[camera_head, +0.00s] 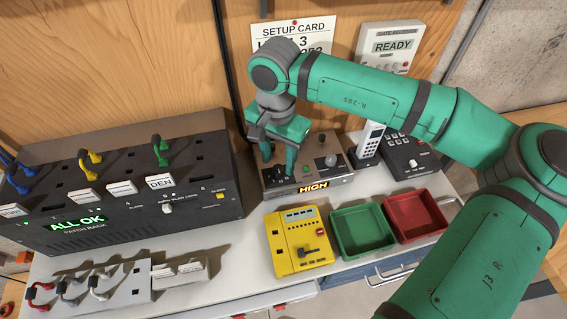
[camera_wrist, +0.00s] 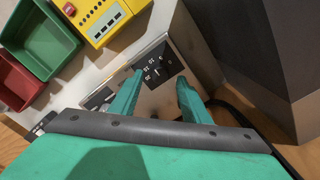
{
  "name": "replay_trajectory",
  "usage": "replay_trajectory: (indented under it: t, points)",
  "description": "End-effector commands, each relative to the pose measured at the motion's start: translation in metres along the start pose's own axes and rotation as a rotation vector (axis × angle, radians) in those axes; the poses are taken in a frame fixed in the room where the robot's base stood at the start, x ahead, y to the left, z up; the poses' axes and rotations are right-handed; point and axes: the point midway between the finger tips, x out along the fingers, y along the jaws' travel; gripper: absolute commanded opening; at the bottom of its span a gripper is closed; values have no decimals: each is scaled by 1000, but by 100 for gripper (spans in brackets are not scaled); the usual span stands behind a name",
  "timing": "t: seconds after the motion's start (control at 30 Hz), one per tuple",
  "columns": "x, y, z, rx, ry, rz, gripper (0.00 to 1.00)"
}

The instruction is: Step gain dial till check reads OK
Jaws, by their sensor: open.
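The grey gain unit (camera_head: 336,183) stands on the bench, and its small display (camera_head: 313,187) reads HIGH. The gain dial (camera_head: 281,175) is on a black plate with white numbers at the unit's left end. The dial plate also shows in the wrist view (camera_wrist: 160,66). My gripper (camera_head: 279,160) is open, with its two green fingers pointing down over the dial. In the wrist view the fingertips (camera_wrist: 160,80) stand apart on either side of the dial plate. I cannot tell whether they touch the dial. The dial's exact setting is too small to read.
The setup card (camera_head: 293,27) on the wall is partly hidden by my arm. A gate receiver (camera_head: 393,45) reads READY. The patch rack (camera_head: 78,221) at left reads ALL OK. A yellow device (camera_head: 298,255), green tray (camera_head: 361,231) and red tray (camera_head: 415,216) stand in front.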

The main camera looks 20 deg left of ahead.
Motion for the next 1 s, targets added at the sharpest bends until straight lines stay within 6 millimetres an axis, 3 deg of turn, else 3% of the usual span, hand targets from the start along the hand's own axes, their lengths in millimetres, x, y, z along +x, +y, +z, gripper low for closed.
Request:
replay_trajectory:
  t: [0.2, 0.5, 0.67, 0.7, 0.73, 0.77, 1.0]
  points:
    - [18, 0, 0, 0, -2, -2, 43]
    - [20, 1, 0, 1, -1, -2, 43]
    - [20, 1, 0, 1, -1, -2, 4]
    - [20, 1, 0, 1, -1, -2, 2]
    - [20, 1, 0, 2, -1, -2, 2]
    - [20, 15, -3, 6, -1, -1, 2]
    - [20, 8, -4, 45, 0, 1, 2]
